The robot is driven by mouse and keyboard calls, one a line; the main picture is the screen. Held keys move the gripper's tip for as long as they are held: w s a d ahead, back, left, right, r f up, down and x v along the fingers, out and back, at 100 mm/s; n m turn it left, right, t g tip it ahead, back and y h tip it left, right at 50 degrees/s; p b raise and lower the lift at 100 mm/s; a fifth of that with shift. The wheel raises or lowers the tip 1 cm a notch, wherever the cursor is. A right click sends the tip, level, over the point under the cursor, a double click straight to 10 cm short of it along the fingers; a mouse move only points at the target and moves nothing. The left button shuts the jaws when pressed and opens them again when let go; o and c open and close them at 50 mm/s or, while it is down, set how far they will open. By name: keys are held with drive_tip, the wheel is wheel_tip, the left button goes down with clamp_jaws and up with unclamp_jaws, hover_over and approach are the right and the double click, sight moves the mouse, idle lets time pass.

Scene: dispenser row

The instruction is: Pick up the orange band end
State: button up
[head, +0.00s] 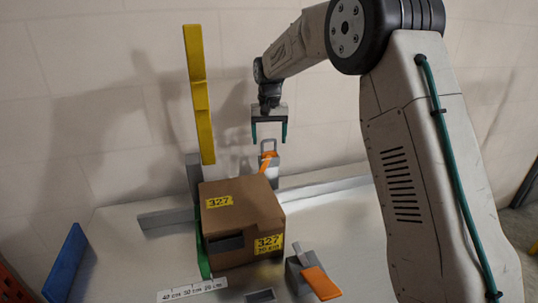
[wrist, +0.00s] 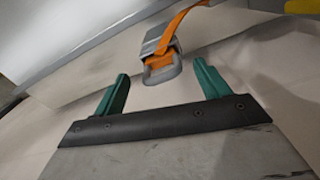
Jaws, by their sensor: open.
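My gripper (head: 269,138) is open and empty, above a grey buckle (head: 269,146) at the back of the bench. In the wrist view, its green fingers (wrist: 161,72) are spread with the grey metal buckle (wrist: 162,45) just beyond and between their tips. An orange band (wrist: 181,24) runs from the buckle up to the upper right, and some orange shows inside its loop. In the head view, the orange band (head: 265,165) drops from the buckle behind the box. I cannot tell whether the fingers touch the buckle.
A brown box (head: 240,217) with yellow 327 labels stands in front. A tall yellow post (head: 199,95) rises at its left. A grey block with an orange flap (head: 321,283) sits at the front right. A blue panel (head: 66,262) stands at the left. The wall is close behind.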

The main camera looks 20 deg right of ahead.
sight(269, 152)
wheel_tip(269, 152, down, 5)
drive_tip(key=shift+w+r, duration=0.1)
drive_tip(key=c, duration=1)
